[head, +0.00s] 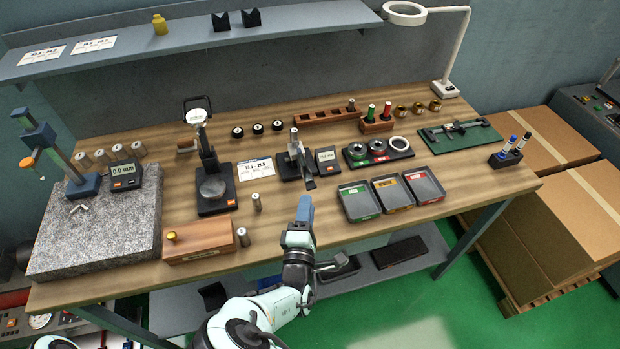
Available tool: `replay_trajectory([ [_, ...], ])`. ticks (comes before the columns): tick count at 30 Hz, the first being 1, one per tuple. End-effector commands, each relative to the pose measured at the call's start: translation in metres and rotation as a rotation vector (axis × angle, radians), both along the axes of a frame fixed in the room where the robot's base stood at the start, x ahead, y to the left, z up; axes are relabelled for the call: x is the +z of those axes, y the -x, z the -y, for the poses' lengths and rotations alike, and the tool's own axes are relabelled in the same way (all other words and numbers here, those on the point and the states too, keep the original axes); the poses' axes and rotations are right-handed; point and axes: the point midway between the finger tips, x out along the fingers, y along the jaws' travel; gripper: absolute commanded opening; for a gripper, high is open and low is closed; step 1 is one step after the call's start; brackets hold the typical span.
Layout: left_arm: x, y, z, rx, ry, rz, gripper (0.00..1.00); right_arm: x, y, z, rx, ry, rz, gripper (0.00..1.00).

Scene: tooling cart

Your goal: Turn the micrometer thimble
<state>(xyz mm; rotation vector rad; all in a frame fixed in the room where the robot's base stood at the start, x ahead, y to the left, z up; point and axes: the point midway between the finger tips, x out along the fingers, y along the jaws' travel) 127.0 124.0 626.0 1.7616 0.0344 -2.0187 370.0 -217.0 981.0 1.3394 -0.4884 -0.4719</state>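The micrometer (297,152) appears to be the dark and silver device on a black base near the middle of the bench, with a small digital display box (326,158) at its right. Its thimble is too small to tell apart from the rest of the device. My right gripper (305,206) is over the bench's front part, below the micrometer in the picture and apart from it. Its blue fingertips point toward the device. They overlap in this view, so I cannot see a gap or anything between them. My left gripper is not in view.
Three trays (359,202) stand right of my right gripper. A dial gauge stand (210,185), loose metal cylinders (257,203) and a wooden block (198,240) are to its left. A granite plate (105,235) fills the left end. Bare wood surrounds the gripper.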

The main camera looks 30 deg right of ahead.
Motion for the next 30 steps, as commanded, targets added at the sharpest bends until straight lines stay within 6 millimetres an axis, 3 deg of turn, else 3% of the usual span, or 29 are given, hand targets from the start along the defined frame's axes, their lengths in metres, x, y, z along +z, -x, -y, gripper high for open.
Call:
replay_trajectory([
  [9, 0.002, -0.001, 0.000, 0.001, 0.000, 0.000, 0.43, 0.001, -0.047, 0.034, 0.000, -0.001, -0.001, 0.32],
  [23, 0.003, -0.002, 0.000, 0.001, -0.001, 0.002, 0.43, 0.002, -0.060, 0.043, 0.002, 0.001, -0.002, 0.32],
  [24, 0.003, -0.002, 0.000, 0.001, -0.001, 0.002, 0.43, 0.002, -0.059, 0.043, 0.002, 0.001, -0.002, 0.28],
  [27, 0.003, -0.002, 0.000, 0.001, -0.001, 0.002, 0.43, 0.002, -0.059, 0.043, 0.002, 0.000, -0.002, 0.00],
  [30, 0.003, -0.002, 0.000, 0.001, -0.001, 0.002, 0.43, 0.002, -0.059, 0.043, 0.002, 0.000, -0.002, 0.00],
])
